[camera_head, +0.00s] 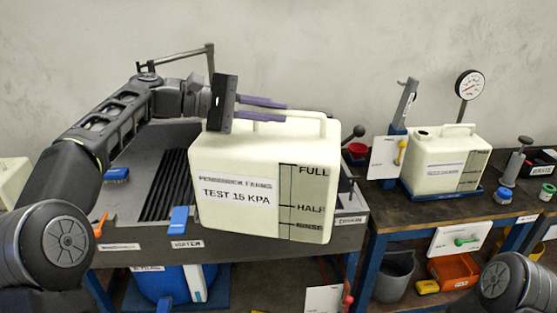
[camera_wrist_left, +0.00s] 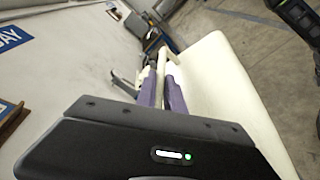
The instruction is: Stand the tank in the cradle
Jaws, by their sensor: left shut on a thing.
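A cream tank (camera_head: 245,190) marked "TEST 15 KPA", with FULL, HALF and RINSE level lines, hangs nearly upright in front of the grey wash bench. My left gripper (camera_head: 286,112) is shut on its top handle with purple fingers. In the left wrist view the fingers (camera_wrist_left: 167,58) close around the handle, and the white tank body (camera_wrist_left: 225,85) extends to the right. A second cream tank (camera_head: 440,160) stands in a blue tray-like holder (camera_head: 445,198) on the right bench. I cannot tell whether this holder is the cradle. My right gripper is out of view.
A pressure gauge (camera_head: 469,85) rises behind the second tank. A hand pump (camera_head: 515,162) and blue cap (camera_head: 503,196) stand to its right. The wash bench (camera_head: 120,235) has a dark ribbed top. Grey bucket (camera_head: 395,275) and orange bin (camera_head: 455,270) sit below the right bench.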

